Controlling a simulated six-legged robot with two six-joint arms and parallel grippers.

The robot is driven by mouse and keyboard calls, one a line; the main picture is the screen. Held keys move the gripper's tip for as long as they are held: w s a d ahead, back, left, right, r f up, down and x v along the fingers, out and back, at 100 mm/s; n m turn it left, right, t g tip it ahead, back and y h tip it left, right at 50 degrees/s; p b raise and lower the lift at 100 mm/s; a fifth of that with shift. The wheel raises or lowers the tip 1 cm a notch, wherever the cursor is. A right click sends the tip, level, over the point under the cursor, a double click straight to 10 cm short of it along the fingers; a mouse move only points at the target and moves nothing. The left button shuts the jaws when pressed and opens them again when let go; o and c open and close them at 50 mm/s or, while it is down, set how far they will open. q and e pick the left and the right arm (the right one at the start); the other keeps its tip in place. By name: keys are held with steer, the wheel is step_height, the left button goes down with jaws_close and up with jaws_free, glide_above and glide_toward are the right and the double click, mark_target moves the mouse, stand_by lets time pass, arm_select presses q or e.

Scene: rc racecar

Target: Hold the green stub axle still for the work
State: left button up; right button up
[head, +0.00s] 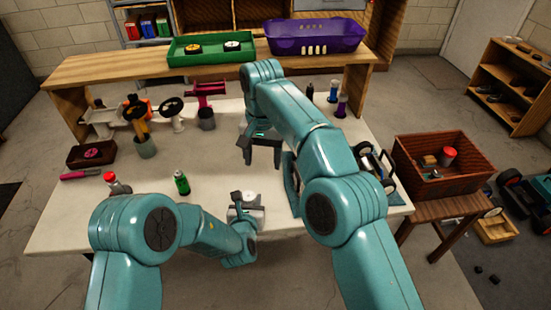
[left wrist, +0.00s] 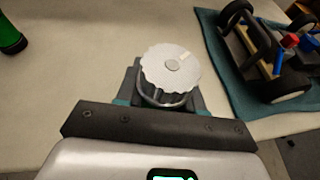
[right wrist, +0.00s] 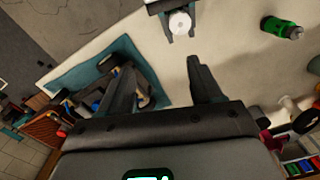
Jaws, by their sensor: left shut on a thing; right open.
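My left gripper (head: 245,214) is low over the front of the white table. It is shut on a pale, round, knurled part (left wrist: 170,70), whose ridged rim and small central disc face up in the left wrist view. The part also shows in the right wrist view (right wrist: 180,22). I cannot make out a green stub axle. My right gripper (head: 262,156) is open and empty, above the table and farther back than the left. Its two spread fingers (right wrist: 166,75) show in the right wrist view.
A green bottle (head: 182,183) stands left of the left gripper. A partly built car (left wrist: 265,55) rests on a teal mat (left wrist: 222,95) at the right. A green tray (head: 180,58) and purple bin (head: 315,40) sit on the back shelf. A brown crate (head: 425,178) stands right.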

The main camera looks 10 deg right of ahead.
mark_target(248, 195)
steer(key=shift+d+f+m+y, duration=0.2)
steer(key=shift+d+m, duration=0.1)
steer(key=shift+d, duration=0.2)
steer(key=shift+d+f+m+y, duration=0.1)
steer(key=shift+d+f+m, duration=0.2)
steer(key=shift+d, duration=0.2)
steer(key=shift+d+f+m+y, duration=0.15)
steer(key=shift+d+m, duration=0.15)
steer(key=shift+d, duration=0.2)
steer(key=shift+g, duration=0.3)
steer(key=a+n, duration=0.1)
steer(key=a, duration=0.1)
steer(key=a+r+n, duration=0.1)
steer(key=a, duration=0.2)
steer(key=a+n+t+h, duration=0.1)
steer(key=a, duration=0.1)
steer(key=shift+s+a+r+n, duration=0.2)
steer(key=shift+s+a+n, duration=0.05)
steer(key=shift+s+n, duration=0.15)
step_height(248, 195, down, 12)
steer(key=shift+r, duration=0.1)
